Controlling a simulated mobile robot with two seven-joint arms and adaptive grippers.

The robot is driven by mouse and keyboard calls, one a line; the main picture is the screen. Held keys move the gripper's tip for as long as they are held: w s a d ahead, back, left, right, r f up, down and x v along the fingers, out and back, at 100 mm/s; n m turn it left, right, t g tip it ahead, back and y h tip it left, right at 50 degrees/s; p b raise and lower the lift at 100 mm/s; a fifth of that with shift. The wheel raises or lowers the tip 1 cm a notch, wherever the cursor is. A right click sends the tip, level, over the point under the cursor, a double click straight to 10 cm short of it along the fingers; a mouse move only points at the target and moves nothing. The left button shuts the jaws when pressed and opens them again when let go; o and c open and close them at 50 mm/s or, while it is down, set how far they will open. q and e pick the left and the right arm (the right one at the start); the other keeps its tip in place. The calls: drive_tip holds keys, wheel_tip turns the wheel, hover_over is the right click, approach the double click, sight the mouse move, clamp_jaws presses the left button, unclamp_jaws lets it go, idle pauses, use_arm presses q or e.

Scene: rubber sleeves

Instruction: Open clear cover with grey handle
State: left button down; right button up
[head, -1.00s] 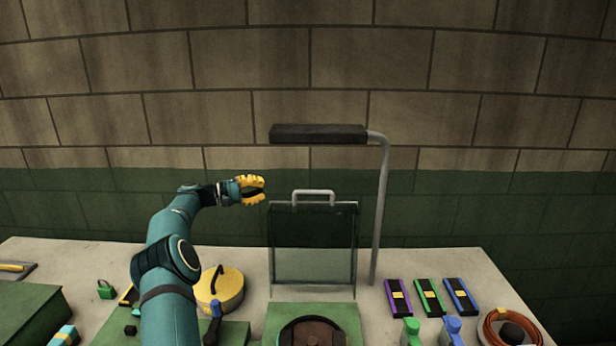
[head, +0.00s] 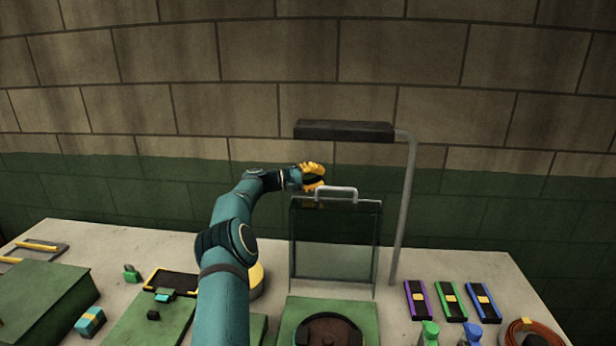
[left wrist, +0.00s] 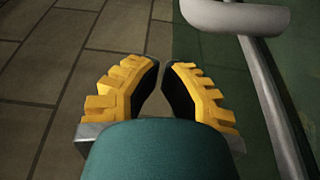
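The clear cover (head: 334,245) stands upright at the back of the table, behind a green block. Its grey handle (head: 336,189) is a bent bar on the top edge. My left gripper (head: 323,178), with yellow ribbed fingers, is just left of the handle and slightly higher in the head view. Its distance in depth is unclear. In the left wrist view its fingertips (left wrist: 160,63) are close together with a narrow gap and nothing between them. My right gripper is in neither view.
A lamp with a dark head (head: 344,131) and a grey post (head: 405,210) stands above and right of the cover. A green block with a round brown part (head: 333,330) is in front. Purple, green and blue cases (head: 451,300) lie at right.

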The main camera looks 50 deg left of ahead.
use_arm(q)
drive_tip(key=shift+s+d, duration=0.55)
drive_tip(key=shift+s, duration=0.25)
drive_tip(key=shift+s+d, duration=0.55)
drive_tip(key=shift+s, duration=0.25)
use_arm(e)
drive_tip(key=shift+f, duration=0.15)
